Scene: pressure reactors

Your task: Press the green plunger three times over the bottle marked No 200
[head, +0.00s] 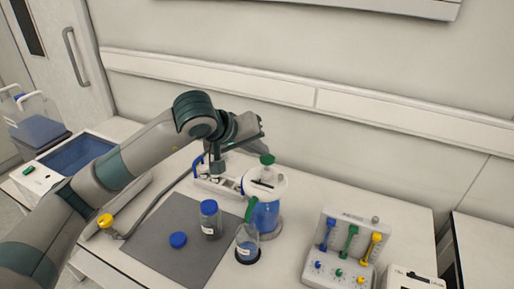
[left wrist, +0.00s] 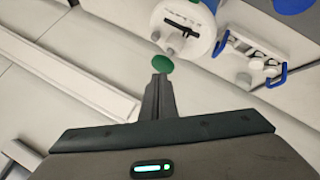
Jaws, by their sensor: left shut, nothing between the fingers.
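The green plunger (head: 267,159) tops a white-lidded vessel of blue liquid (head: 265,215). A blue-capped bottle (head: 209,220) with a white label stands on the grey mat. A second bottle with blue liquid (head: 247,243) stands on a dark round base in front of the vessel. Label text is unreadable. My right gripper is not in view.
A loose blue cap (head: 178,240) lies on the grey mat (head: 160,222). A clamp device with blue handles (left wrist: 255,62) is beside the vessel. A panel with blue, green and yellow levers (head: 345,250) stands to the right. The wall is close behind.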

